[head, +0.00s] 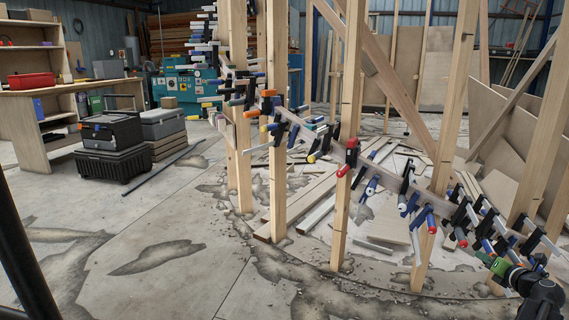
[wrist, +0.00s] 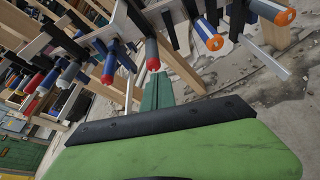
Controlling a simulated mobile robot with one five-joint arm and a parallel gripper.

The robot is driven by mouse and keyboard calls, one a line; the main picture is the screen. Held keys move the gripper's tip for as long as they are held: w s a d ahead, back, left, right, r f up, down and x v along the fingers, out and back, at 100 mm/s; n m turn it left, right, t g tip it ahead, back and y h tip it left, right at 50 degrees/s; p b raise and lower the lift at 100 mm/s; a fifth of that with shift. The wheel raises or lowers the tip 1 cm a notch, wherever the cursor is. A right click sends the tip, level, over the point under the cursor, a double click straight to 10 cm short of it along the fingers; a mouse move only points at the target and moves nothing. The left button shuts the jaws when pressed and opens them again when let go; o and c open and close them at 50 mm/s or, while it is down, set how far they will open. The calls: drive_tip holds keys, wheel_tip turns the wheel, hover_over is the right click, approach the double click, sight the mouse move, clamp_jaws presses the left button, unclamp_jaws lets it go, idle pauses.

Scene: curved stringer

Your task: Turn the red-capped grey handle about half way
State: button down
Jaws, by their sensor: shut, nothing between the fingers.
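In the wrist view, a grey clamp handle with a red cap (wrist: 152,54) hangs with its red end down, just beyond the tip of my gripper (wrist: 157,90). The gripper's green and black fingers are shut and empty, with a small gap seeming to separate tip and cap. In the head view, my gripper (head: 483,257) is at the lower right, and a small red-ended grey handle (head: 461,238) shows just up and left of it. It is probably the same handle. The handle's upper end is partly lost among the clamps.
Several other clamps crowd the curved stringer, including a blue-and-red handle (wrist: 109,68) to the left and an orange-and-blue one (wrist: 208,35) to the right. Upright wooden posts (head: 435,190) stand close by. The concrete floor (head: 150,260) at left is open.

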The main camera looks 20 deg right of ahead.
drive_tip(key=w+d+r+p, duration=0.1)
drive_tip(key=w+r+p, duration=0.1)
drive_tip(key=w, duration=0.4)
drive_tip(key=shift+d, duration=0.25)
idle(0.5)
drive_tip(key=shift+f+b, duration=0.3)
idle(0.4)
drive_tip(key=shift+s+d+f, duration=0.1)
drive_tip(key=shift+d, duration=0.2)
drive_tip(key=shift+s+d+f+b, duration=0.2)
drive_tip(key=shift+d+f+b, duration=0.1)
drive_tip(key=shift+d+b, duration=0.15)
idle(0.4)
approach(463, 238)
drive_tip(key=shift+s+f, duration=0.35)
drive_tip(key=shift+f, duration=0.3)
drive_tip(key=shift+s+f, duration=0.3)
drive_tip(key=shift+f, duration=0.3)
